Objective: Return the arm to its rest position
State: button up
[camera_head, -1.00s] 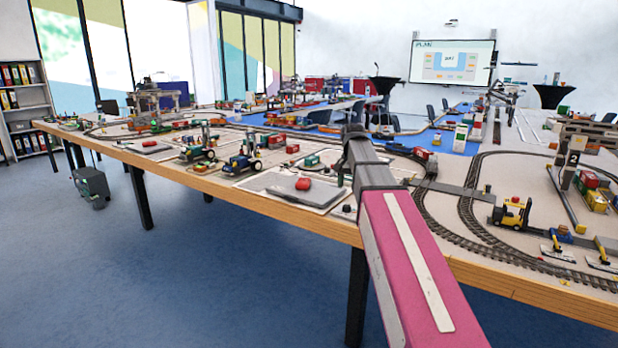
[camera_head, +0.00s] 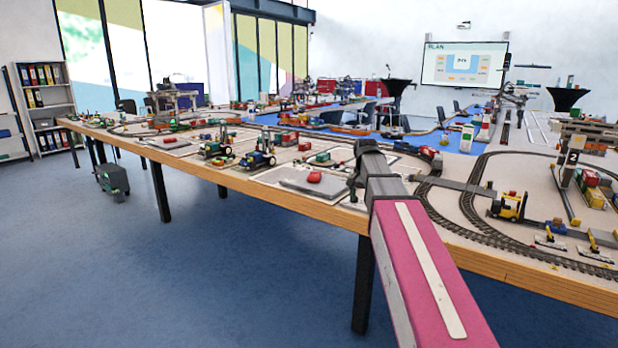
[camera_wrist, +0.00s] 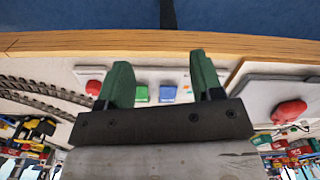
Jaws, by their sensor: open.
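My arm reaches out from the bottom right of the head view as a pink link, over the near wooden edge of the long table (camera_head: 300,212). Its dark far end covers part of the tabletop. The fingers of my gripper cannot be made out in the head view. In the wrist view my gripper (camera_wrist: 160,78) shows two green fingers spread wide apart, with nothing held between them. Beyond them lie a green block (camera_wrist: 141,94) and a blue block (camera_wrist: 168,93) on a light panel.
A red piece (camera_head: 314,177) lies on a grey plate left of my arm. A yellow forklift (camera_head: 509,207) and curved tracks (camera_head: 462,225) are to the right. The blue floor (camera_head: 200,270) before the table is clear.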

jog(key=s+f+n, duration=0.2)
jog(key=s+f, duration=0.8)
jog(key=f, duration=0.5)
jog(key=s+f+n, duration=0.2)
jog(key=s+f, duration=0.8)
jog(key=f, duration=0.5)
jog(key=shift+s+n, duration=0.15)
jog(key=shift+n, duration=0.25)
